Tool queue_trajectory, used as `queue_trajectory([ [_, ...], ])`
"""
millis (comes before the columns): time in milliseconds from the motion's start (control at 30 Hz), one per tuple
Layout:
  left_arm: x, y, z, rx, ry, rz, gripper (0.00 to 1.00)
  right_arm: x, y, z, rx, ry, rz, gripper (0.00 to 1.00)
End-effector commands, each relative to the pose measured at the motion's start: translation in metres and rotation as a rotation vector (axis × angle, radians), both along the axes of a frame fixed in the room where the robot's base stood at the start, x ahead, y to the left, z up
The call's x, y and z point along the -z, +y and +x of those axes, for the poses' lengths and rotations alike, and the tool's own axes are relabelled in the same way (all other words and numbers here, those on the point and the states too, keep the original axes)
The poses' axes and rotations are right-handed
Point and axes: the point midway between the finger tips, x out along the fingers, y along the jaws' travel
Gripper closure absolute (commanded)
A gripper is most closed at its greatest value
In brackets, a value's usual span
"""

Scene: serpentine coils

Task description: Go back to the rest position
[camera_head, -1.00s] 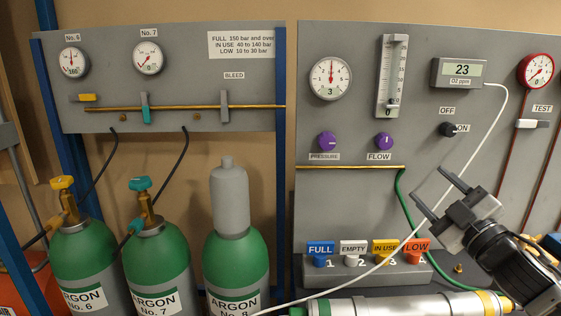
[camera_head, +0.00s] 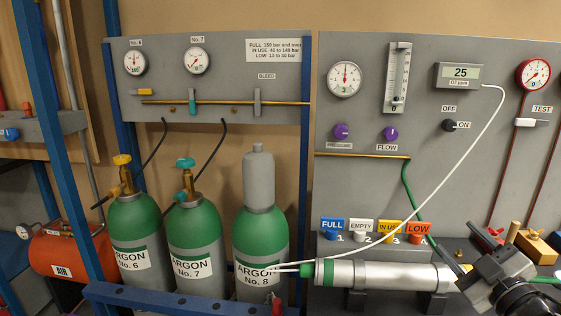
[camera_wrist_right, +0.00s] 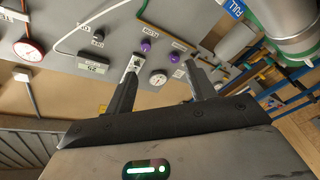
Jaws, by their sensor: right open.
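My right gripper (camera_head: 478,243) is at the lower right of the head view, in front of the right end of the silver tube (camera_head: 390,276). Its jaws are open with nothing between them. The right wrist view also shows the two spread fingers of my right gripper (camera_wrist_right: 161,68), with the upside-down panel beyond them. My left gripper is not in view.
The grey panel (camera_head: 480,180) with gauges, knobs and a white cable stands behind. Argon cylinders (camera_head: 140,235) stand at the left behind a blue rail (camera_head: 170,298). A red air tank (camera_head: 70,252) is farther left. A tag block (camera_head: 370,250) lies behind the tube.

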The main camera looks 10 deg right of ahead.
Motion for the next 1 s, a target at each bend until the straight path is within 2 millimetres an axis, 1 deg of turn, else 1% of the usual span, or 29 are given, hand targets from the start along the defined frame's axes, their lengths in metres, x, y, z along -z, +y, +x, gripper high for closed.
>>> queue_trajectory([
  [33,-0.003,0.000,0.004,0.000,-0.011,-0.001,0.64,0.016,0.005,-0.003,0.001,0.031,0.025,0.45],
  [167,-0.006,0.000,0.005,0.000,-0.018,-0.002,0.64,0.058,0.020,-0.014,0.006,0.118,0.095,0.45],
  [200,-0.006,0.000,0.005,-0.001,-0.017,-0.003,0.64,0.073,0.026,-0.018,0.008,0.150,0.123,0.45],
  [267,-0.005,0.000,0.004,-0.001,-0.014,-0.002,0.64,0.097,0.038,-0.027,0.011,0.203,0.164,0.45],
  [333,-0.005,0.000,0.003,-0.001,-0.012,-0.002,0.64,0.129,0.055,-0.040,0.014,0.277,0.223,0.45],
  [367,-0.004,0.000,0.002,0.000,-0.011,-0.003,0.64,0.145,0.065,-0.048,0.015,0.315,0.255,0.45],
  [400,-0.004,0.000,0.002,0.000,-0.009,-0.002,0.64,0.167,0.079,-0.060,0.016,0.370,0.298,0.45],
  [467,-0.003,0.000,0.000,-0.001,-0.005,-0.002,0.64,0.198,0.105,-0.081,0.017,0.457,0.369,0.45],
  [500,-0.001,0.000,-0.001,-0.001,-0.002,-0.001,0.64,0.217,0.124,-0.096,0.018,0.514,0.416,0.45],
  [567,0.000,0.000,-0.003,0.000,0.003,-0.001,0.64,0.240,0.150,-0.117,0.017,0.592,0.481,0.45],
  [600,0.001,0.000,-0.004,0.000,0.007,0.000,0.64,0.252,0.167,-0.131,0.016,0.639,0.520,0.45],
  [700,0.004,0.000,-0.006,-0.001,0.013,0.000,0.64,0.273,0.204,-0.159,0.012,0.735,0.602,0.45],
  [800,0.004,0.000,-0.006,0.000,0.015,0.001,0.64,0.283,0.228,-0.177,0.007,0.794,0.652,0.45],
  [900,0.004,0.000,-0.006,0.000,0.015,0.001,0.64,0.287,0.239,-0.185,0.003,0.822,0.677,0.45],
  [1000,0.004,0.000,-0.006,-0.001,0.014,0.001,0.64,0.288,0.242,-0.187,0.002,0.828,0.683,0.45],
])
